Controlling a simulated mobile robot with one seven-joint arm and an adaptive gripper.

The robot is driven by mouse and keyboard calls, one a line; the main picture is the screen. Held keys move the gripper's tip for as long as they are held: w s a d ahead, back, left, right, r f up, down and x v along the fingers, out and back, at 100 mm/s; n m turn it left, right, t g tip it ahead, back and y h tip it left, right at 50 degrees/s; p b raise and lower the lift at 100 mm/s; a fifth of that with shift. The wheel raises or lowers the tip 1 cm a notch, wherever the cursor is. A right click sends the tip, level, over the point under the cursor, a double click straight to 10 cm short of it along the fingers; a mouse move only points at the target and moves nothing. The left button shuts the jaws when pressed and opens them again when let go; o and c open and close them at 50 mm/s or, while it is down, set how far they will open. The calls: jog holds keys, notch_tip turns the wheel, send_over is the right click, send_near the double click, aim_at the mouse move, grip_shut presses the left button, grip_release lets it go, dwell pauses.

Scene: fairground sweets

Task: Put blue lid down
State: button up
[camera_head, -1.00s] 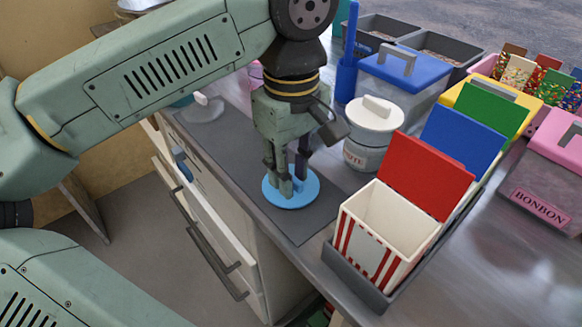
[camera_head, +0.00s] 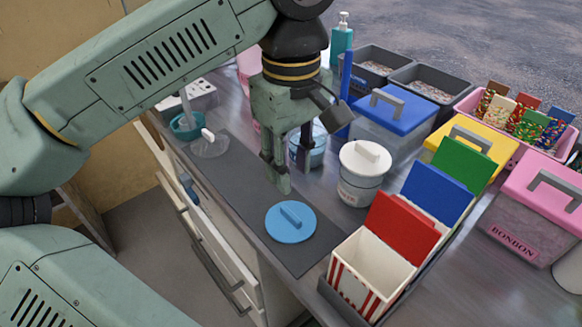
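The blue lid (camera_head: 290,223) is a round light-blue disc with a raised bar handle. It lies flat on the dark grey mat (camera_head: 240,187) near the counter's front edge. My gripper (camera_head: 294,176) is above and slightly behind the lid, apart from it. Its two fingers are spread with nothing seen between them. A light-blue open-looking tub (camera_head: 316,146) stands behind my gripper and is partly hidden by the fingers.
A white-lidded jar (camera_head: 362,178) stands right of my gripper. The red-lidded striped box (camera_head: 366,270) is close to the lid's right. A blue-lidded bin (camera_head: 392,122) and pink-lidded BONBON bin (camera_head: 532,225) stand further right.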

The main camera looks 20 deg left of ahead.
jog(key=shift+r+p, duration=0.3)
jog(key=shift+r, duration=0.6)
